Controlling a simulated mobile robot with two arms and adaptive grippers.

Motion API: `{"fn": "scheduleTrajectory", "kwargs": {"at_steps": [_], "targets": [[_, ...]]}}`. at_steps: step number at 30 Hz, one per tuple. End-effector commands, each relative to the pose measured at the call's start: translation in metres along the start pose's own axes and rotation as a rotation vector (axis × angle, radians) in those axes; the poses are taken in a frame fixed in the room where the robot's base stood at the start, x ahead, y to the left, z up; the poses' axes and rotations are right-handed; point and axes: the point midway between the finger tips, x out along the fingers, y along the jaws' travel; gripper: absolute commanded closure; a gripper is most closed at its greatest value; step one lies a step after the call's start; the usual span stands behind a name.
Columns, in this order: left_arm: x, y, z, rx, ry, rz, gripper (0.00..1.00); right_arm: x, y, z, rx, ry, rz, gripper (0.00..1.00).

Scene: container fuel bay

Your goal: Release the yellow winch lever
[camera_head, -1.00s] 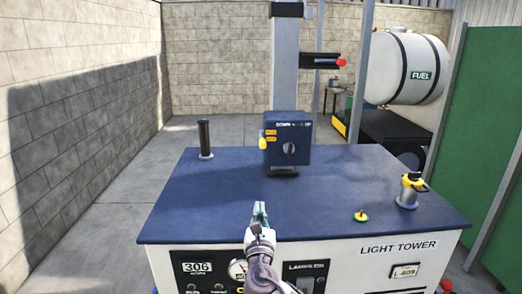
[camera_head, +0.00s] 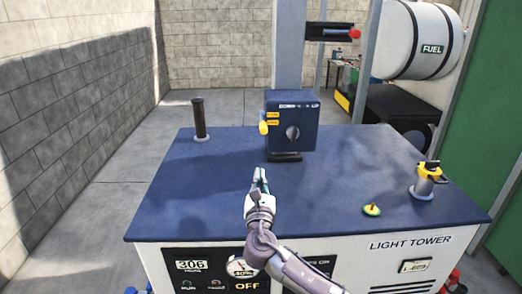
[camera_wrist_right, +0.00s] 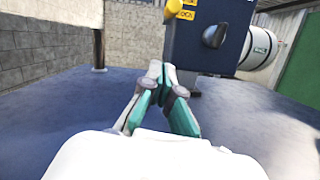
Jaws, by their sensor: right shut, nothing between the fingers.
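The winch is a dark blue box (camera_head: 300,108) at the foot of the grey mast. A yellow knob or lever end (camera_head: 263,127) sticks out at its left side, beside yellow labels. A dark round knob (camera_head: 292,132) is on its front face. My right gripper (camera_head: 260,172) is shut and empty, above the blue top in front of the box and apart from it. In the right wrist view the shut fingertips (camera_wrist_right: 160,66) point toward the box's lower left, with the yellow lever (camera_wrist_right: 174,5) above them, cut by the top edge. My left gripper is not in view.
A dark upright post (camera_head: 199,118) stands at the back left of the blue top (camera_head: 190,200). A small yellow-green cap (camera_head: 372,209) and a yellow-handled fitting (camera_head: 428,178) are at the right. A white fuel tank (camera_head: 412,42) stands behind. The top's left part is clear.

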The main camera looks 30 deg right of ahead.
Motion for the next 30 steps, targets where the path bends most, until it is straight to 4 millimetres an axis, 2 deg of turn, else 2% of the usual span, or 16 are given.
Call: {"fn": "scheduleTrajectory", "kwargs": {"at_steps": [5,16,18,21,30], "targets": [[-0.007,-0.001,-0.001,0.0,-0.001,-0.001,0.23,0.025,0.0,0.004,-0.002,-0.004,-0.003,1.0],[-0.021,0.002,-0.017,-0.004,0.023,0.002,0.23,0.102,-0.001,0.003,-0.001,-0.001,-0.004,1.0],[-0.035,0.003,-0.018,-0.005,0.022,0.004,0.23,0.103,0.0,0.021,0.0,-0.002,-0.001,1.0],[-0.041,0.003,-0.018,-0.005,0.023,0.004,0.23,0.105,0.0,0.032,0.001,-0.001,-0.001,1.0],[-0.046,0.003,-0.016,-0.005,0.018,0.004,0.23,0.107,-0.001,0.039,-0.001,0.0,-0.001,1.0]]}}
